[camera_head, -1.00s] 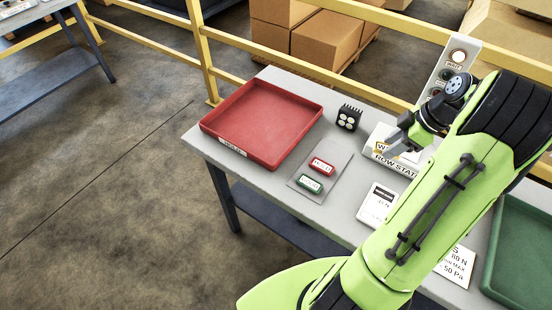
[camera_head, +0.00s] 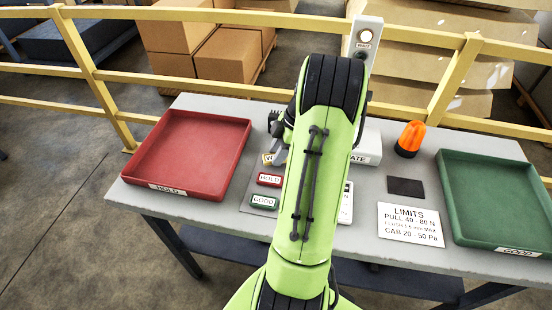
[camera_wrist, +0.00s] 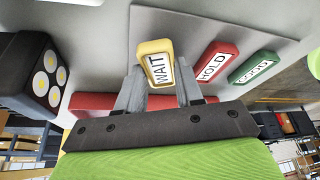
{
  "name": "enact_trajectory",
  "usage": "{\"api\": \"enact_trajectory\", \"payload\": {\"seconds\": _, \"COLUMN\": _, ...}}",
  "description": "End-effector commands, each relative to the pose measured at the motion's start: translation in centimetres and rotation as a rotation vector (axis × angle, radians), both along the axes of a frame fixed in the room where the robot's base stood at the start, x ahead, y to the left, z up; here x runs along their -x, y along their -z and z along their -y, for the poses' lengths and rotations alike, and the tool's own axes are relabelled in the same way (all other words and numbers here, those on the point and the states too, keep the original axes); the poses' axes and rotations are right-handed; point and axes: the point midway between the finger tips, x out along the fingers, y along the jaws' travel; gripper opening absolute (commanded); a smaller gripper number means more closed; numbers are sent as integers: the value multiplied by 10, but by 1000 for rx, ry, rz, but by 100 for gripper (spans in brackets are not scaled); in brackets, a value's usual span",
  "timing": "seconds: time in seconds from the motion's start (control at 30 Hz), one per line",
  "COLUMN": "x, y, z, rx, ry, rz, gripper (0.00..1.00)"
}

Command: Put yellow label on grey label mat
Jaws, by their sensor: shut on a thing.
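The yellow label (camera_wrist: 155,62), marked WAIT, is held between the two fingers of my gripper (camera_wrist: 160,78). It also shows in the head view (camera_head: 267,159), partly hidden by my arm. The grey label mat (camera_head: 250,209) lies on the table right of the red tray. The red HOLD label (camera_head: 269,180) and green GOOD label (camera_head: 264,202) lie on it. In the wrist view the mat (camera_wrist: 188,28) lies behind the yellow label, whose row-mates are the red and green labels. I cannot tell whether the yellow label touches the mat.
A black four-lens lamp block (camera_wrist: 38,75) is close beside my gripper. The red tray (camera_head: 160,188) stands left. Right of my arm are a limits card (camera_head: 410,224), dark pad (camera_head: 405,186), orange beacon (camera_head: 410,139) and green tray (camera_head: 490,237).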

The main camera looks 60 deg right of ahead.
Motion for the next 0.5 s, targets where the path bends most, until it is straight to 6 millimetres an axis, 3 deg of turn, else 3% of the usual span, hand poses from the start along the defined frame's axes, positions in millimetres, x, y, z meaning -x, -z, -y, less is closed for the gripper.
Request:
{"api": "enact_trajectory", "payload": {"seconds": 0.03, "x": 0, "y": 9, "z": 0, "rx": 0, "ry": 1, "rz": 0, "gripper": 7}}
{"api": "enact_trajectory", "payload": {"seconds": 0.37, "x": 0, "y": 12, "z": 0, "rx": 2, "ry": 0, "rz": 1, "gripper": 7}}
{"api": "enact_trajectory", "payload": {"seconds": 0.4, "x": 0, "y": 12, "z": 0, "rx": 2, "ry": 0, "rz": 1, "gripper": 39}}
{"api": "enact_trajectory", "payload": {"seconds": 0.5, "x": 0, "y": 11, "z": 0, "rx": 1, "ry": 0, "rz": 1, "gripper": 54}}
